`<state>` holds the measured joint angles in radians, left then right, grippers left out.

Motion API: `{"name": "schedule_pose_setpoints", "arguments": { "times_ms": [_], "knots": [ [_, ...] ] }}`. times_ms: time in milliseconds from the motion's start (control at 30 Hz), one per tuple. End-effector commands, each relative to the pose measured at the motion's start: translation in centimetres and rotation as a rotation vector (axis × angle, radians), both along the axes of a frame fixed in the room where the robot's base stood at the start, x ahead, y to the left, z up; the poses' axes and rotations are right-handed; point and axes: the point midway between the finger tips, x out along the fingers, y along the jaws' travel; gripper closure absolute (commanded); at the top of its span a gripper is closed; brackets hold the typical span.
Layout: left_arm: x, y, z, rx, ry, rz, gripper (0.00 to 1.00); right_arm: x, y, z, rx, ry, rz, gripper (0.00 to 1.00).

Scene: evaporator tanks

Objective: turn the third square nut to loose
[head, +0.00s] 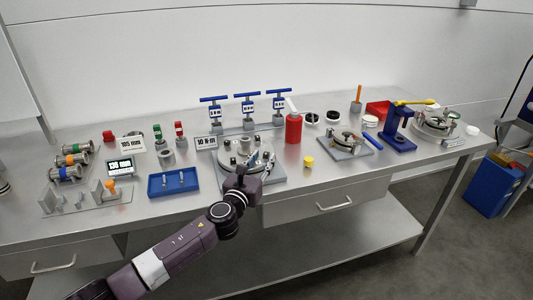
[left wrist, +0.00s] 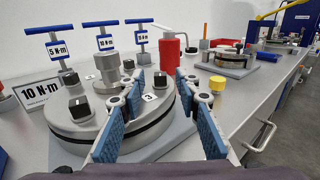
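A round grey flange disc (head: 232,157) on a square plate stands mid-table; it fills much of the left wrist view (left wrist: 75,125). Black-topped square nuts, one at the front left (left wrist: 80,107), stand around its rim. A white label reading 3 (left wrist: 148,97) lies on the disc. A grey nut (left wrist: 160,82) shows just behind that label, between my fingers. My left gripper (head: 266,158) is over the disc's right side. Its blue-padded fingers (left wrist: 160,76) are open and spread to both sides of this nut; I cannot tell whether they touch it. My right gripper is not in view.
Blue T-handle torque tools (head: 247,105) stand behind the disc, beside a 10 N·m sign (head: 206,142). A red bottle (head: 293,128) and yellow cap (head: 308,161) are to the right. A blue tray (head: 173,183) lies left. The table front is mostly clear.

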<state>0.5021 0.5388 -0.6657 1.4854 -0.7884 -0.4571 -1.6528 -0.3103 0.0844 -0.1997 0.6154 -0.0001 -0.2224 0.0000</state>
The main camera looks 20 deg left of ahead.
Motion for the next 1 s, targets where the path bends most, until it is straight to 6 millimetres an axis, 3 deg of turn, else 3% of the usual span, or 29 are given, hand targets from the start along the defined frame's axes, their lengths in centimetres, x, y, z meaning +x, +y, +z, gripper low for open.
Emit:
{"name": "schedule_pose_setpoints", "arguments": {
  "times_ms": [133, 300, 700, 1000],
  "knots": [
    [2.0, -0.1, 0.0, -0.001, -0.001, 0.001, 0.70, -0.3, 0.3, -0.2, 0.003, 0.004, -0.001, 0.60],
    [3.3, -0.2, 0.0, 0.000, -0.001, 0.000, 0.70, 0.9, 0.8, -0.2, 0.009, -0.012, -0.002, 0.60],
    [3.8, -0.2, 0.0, -0.001, 0.000, 0.000, 0.70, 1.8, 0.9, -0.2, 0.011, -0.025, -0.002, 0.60],
    [3.8, -0.2, 0.0, 0.000, 0.000, 0.000, 1.00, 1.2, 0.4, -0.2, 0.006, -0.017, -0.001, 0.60]
  ]
}}
